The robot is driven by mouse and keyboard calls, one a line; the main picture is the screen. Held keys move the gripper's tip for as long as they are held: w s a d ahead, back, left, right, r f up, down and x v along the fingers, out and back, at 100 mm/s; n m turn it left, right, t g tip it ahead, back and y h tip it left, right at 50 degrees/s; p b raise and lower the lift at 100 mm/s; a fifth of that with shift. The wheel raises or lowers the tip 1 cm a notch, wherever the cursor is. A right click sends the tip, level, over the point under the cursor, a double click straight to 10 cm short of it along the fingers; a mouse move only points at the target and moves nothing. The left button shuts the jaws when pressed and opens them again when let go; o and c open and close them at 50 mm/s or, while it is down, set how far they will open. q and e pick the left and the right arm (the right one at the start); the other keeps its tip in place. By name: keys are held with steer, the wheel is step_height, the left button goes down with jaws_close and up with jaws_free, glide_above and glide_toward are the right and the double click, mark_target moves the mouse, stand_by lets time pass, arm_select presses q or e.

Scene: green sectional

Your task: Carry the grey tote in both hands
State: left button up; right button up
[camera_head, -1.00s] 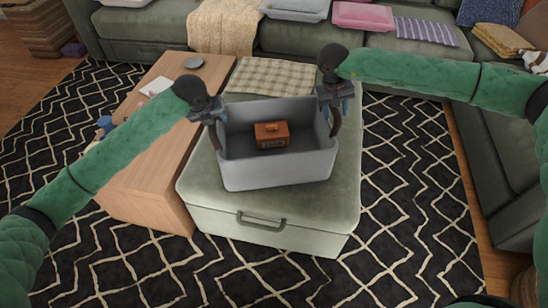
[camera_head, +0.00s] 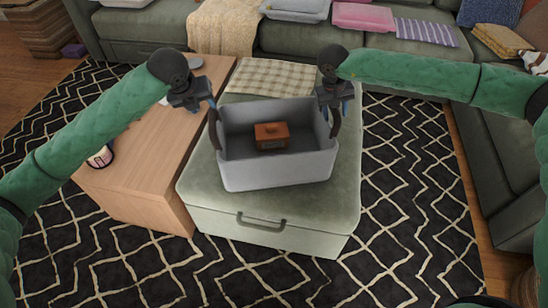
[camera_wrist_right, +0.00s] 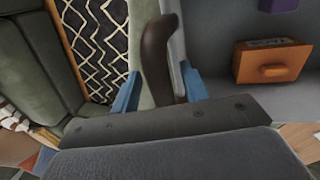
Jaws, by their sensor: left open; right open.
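The grey tote (camera_head: 277,172) stands upright on the green ottoman, with a dark curved handle at each end. An orange-brown box (camera_head: 271,136) lies inside it. My left gripper (camera_head: 207,106) is open, just above the tote's left handle (camera_head: 213,128). My right gripper (camera_head: 335,108) is open at the right handle (camera_head: 336,122). In the right wrist view, the brown handle (camera_wrist_right: 157,58) stands between the two blue fingertips of my right gripper (camera_wrist_right: 160,88), with the jaws apart. Whether the left fingers straddle their handle is hard to tell.
The ottoman (camera_head: 290,215) bears the tote and a checkered cloth (camera_head: 270,77) behind it. A wooden table (camera_head: 150,160) stands close on the left, with a cup (camera_head: 101,157). A green sofa (camera_head: 400,50) lies behind and to the right.

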steer(key=shift+r, duration=0.15)
arm_select(q)
steer(key=shift+s+r, duration=0.15)
steer(key=shift+r, duration=0.2)
arm_select(e)
step_height(320, 180, up, 12)
steer(key=a, duration=0.2)
steer(key=shift+a+f, duration=0.2)
steer(key=shift+f, duration=0.05)
arm_select(q)
steer(key=shift+s+a+f, duration=0.1)
arm_select(e)
steer(key=shift+s+f, duration=0.15)
